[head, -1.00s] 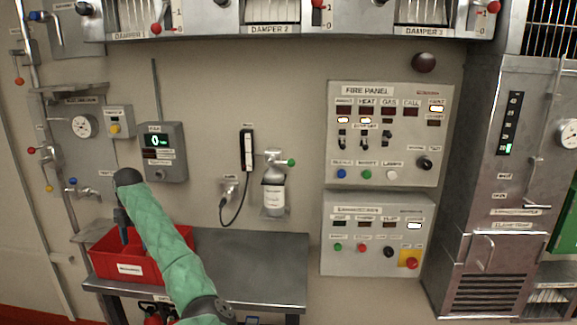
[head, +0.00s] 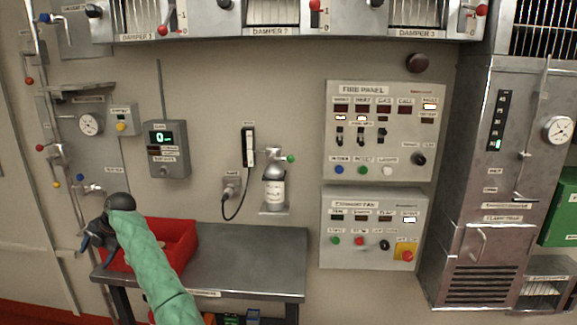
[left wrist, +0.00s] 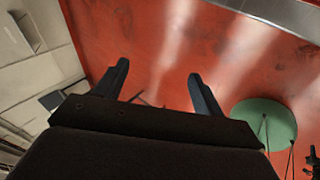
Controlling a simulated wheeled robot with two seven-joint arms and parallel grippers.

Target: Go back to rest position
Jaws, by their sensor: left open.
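My left gripper (head: 97,232) is at the left of the head view, by the left end of the red bin (head: 180,238). The red bin stands on the metal bench (head: 250,262), and my green-sleeved left arm crosses in front of it. In the left wrist view the two fingers (left wrist: 158,85) stand apart with nothing between them. Red floor (left wrist: 225,60) shows beyond them. My right gripper is in neither view.
The wall holds the fire panel (head: 381,130), a lower control panel (head: 372,228) and a small grey cylinder (head: 273,188). Damper units (head: 270,18) run along the top. A tall metal cabinet (head: 490,190) stands at right. The right part of the bench top is clear.

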